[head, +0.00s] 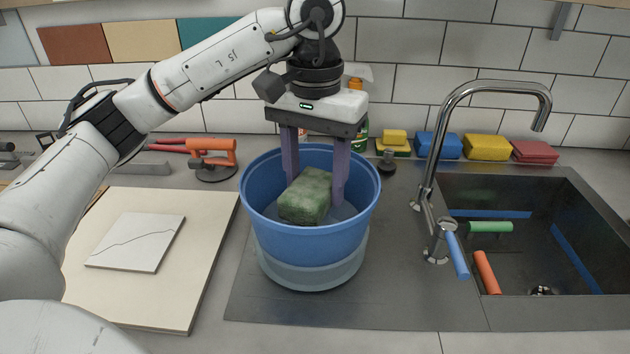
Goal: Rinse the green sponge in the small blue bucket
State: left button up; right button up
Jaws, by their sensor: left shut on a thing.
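The green sponge (306,196) is inside the small blue bucket (310,243), below its rim. My left gripper (315,190) reaches down into the bucket from above, with its purple fingers on either side of the sponge, shut on it. A bluish surface that looks like water shows beside the sponge. I cannot tell how deep the sponge's underside sits. The bucket stands upright on the dark grey surface left of the sink. My right gripper is out of view.
A chrome tap (432,170) and a dark sink (570,225) are to the right. Several coloured sponges, including a blue one (438,145), line the back wall. A pale board (195,262) with a cracked tile (137,242) lies left. An orange-handled suction tool (212,160) is behind it.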

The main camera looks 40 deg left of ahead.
aim_at(315, 180)
pick_arm(q)
notch_tip(315, 180, up, 2)
jog(key=shift+r+p, duration=0.1)
jog(key=shift+p, duration=0.6)
notch_tip(315, 180, up, 4)
jog(key=p, duration=0.4)
jog(key=shift+r, duration=0.2)
jog(key=shift+r+p, duration=0.45)
jog(key=shift+r, duration=0.8)
